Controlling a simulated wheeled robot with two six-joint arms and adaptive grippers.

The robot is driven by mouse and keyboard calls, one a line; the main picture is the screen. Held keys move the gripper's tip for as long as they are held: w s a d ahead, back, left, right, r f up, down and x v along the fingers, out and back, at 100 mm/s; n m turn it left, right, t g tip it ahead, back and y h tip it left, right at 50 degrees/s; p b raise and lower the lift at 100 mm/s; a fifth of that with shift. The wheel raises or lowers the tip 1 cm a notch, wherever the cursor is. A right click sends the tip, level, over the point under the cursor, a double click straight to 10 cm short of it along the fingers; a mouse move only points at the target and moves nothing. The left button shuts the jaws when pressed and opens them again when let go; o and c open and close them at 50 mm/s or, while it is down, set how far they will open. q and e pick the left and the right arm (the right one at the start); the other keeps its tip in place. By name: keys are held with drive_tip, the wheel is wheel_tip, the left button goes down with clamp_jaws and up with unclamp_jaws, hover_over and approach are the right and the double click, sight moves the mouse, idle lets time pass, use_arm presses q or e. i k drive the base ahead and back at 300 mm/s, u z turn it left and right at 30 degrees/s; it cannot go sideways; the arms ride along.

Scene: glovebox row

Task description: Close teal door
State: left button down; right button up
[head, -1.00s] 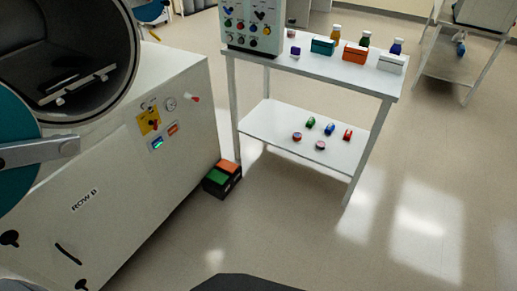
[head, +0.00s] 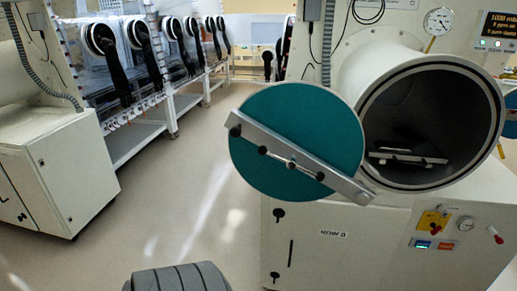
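The teal door (head: 318,130) is a round disc with a grey bar across its face. It stands swung open to the left of the round chamber opening (head: 425,122), joined by the bar's arm near the opening's lower left edge. The chamber is dark inside, with a tray (head: 408,158) visible in it. Neither of my grippers is in view.
The white cabinet (head: 345,255) marked ROW D stands below the chamber, with a small control panel (head: 435,245). Another white cabinet (head: 60,175) is at the left. Gloveboxes with black gloves (head: 115,65) line the back left. The floor (head: 190,215) between is clear.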

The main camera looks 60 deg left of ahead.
sight(310, 121)
drive_tip(key=u, duration=1.15)
drive_tip(key=i, duration=0.8)
drive_tip(key=z, duration=0.1)
